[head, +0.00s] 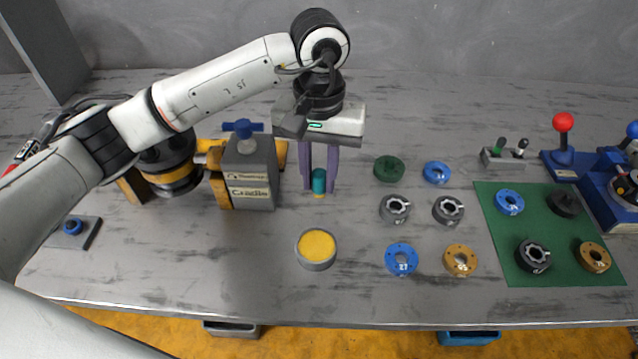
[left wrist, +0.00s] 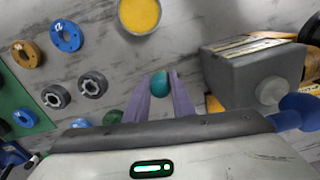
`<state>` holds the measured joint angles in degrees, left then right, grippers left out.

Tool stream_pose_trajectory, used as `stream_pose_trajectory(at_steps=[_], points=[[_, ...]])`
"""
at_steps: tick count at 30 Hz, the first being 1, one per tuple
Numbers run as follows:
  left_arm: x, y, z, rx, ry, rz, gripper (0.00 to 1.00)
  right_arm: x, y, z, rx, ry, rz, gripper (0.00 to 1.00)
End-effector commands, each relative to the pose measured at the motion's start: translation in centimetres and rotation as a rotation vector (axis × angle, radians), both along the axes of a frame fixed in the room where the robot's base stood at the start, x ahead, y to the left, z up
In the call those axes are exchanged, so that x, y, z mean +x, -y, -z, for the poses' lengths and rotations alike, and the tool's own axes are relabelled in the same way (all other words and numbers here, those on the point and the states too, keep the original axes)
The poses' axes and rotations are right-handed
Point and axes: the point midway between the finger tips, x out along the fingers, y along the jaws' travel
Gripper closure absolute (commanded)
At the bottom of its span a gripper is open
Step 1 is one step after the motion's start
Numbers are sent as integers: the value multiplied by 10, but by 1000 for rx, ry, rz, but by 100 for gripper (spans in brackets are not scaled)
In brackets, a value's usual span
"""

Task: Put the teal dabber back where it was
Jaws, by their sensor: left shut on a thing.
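The teal dabber (head: 319,181) is upright between the purple fingers of my left gripper (head: 319,186), with a yellowish tip at its lower end. My left gripper points down and is shut on it. The dabber also shows in the left wrist view (left wrist: 160,84) between the fingertips. I cannot tell whether its tip touches the table. A round grey pot with a yellow top (head: 316,248) stands in front of the gripper, apart from the dabber. My right gripper is not in view.
The grey cradle block (head: 250,175) with a blue knob stands close left of my gripper. Several rings and discs lie to the right, some on a green mat (head: 510,262). A red-knobbed device (head: 563,145) stands far right. Table around the pot is clear.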

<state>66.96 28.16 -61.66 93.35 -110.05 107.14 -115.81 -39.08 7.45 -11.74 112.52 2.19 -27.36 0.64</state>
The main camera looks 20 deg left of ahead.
Motion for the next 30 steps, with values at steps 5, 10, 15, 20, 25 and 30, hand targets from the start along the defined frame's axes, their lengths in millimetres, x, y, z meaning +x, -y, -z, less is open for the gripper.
stream_pose_trajectory(at_steps=[5, 10, 15, 20, 25, 30], points=[[-1, 0, 24, 0, -4, -1, 100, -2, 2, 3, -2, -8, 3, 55], [0, 0, 25, 0, 0, 0, 100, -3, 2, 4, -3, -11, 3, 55], [0, 0, 30, 0, -1, 0, 100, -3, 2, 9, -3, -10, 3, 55], [0, 0, 28, 0, -1, 0, 59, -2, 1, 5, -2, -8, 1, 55], [0, 0, 28, 0, -1, 0, 59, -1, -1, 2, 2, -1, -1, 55], [0, 0, 24, 0, -1, 0, 59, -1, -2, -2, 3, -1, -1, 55]])
